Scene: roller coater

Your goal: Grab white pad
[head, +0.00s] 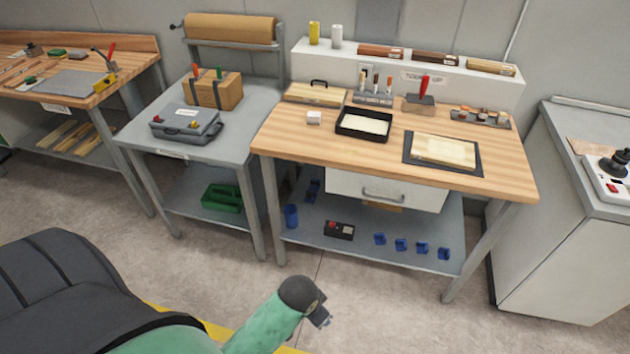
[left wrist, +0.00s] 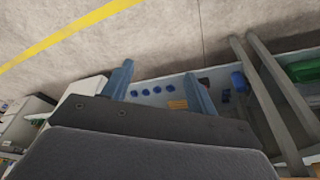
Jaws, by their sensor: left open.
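My left gripper (head: 323,318) is in front of the bench, low over the floor and well apart from the pad. Its two bluish fingers (left wrist: 160,90) are spread and empty in the left wrist view. The pad is not visible in the left wrist view. My right gripper is not in view.
A wooden panel on a dark mat (head: 411,158) lies to the right. A brush stand (head: 373,98) and wooden case (head: 316,94) are behind. Below are a drawer (head: 345,187) and a shelf with blue clips (head: 401,245). Open floor lies before the bench.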

